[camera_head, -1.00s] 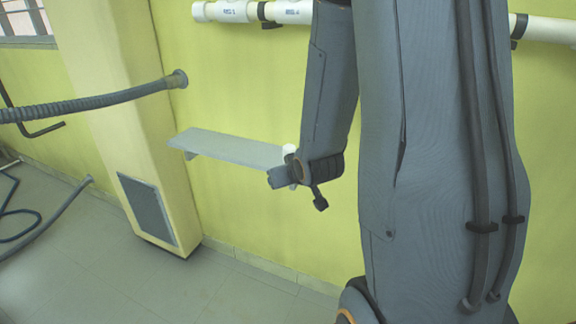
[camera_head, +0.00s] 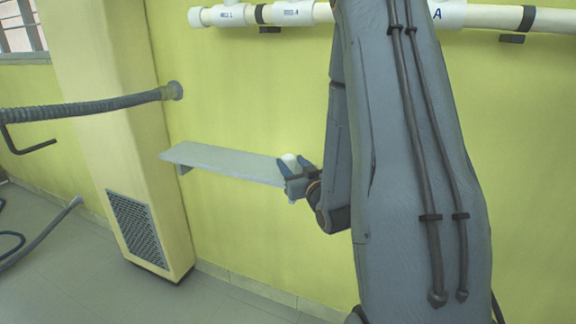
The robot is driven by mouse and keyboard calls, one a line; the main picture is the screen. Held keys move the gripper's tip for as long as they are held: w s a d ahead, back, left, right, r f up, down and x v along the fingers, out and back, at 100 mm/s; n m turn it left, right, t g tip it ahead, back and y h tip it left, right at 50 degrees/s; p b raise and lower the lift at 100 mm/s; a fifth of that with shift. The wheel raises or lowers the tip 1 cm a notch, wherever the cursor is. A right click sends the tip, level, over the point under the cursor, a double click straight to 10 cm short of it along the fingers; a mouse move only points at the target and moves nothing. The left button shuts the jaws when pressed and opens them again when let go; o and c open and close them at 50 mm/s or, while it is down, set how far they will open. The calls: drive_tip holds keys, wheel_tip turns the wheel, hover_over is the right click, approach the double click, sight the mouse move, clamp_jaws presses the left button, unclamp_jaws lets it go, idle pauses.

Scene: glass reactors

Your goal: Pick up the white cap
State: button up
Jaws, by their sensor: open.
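The white cap (camera_head: 289,160) is a small pale piece at the right end of the grey wall shelf (camera_head: 215,160). My gripper (camera_head: 284,168) is open at that end of the shelf, with its dark fingers pointing left. The fingers lie right by the cap and overlap its lower part in this view. I cannot tell whether they touch it. A second small pale bit shows just below the gripper; I cannot tell what it is.
White pipes (camera_head: 260,14) run along the yellow wall above the shelf. A grey corrugated hose (camera_head: 85,108) juts from the wall at left. A yellow column with a vent grille (camera_head: 137,229) stands left of the shelf. The shelf's left part is bare.

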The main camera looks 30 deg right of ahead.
drive_tip(key=shift+w+d, duration=0.2)
drive_tip(key=shift+w, duration=1.55)
drive_tip(key=shift+w+d, duration=0.15)
drive_tip(key=shift+w, duration=1.6)
drive_tip(key=c, duration=0.8)
drive_tip(key=shift+r, duration=0.1)
drive_tip(key=shift+c, duration=0.2)
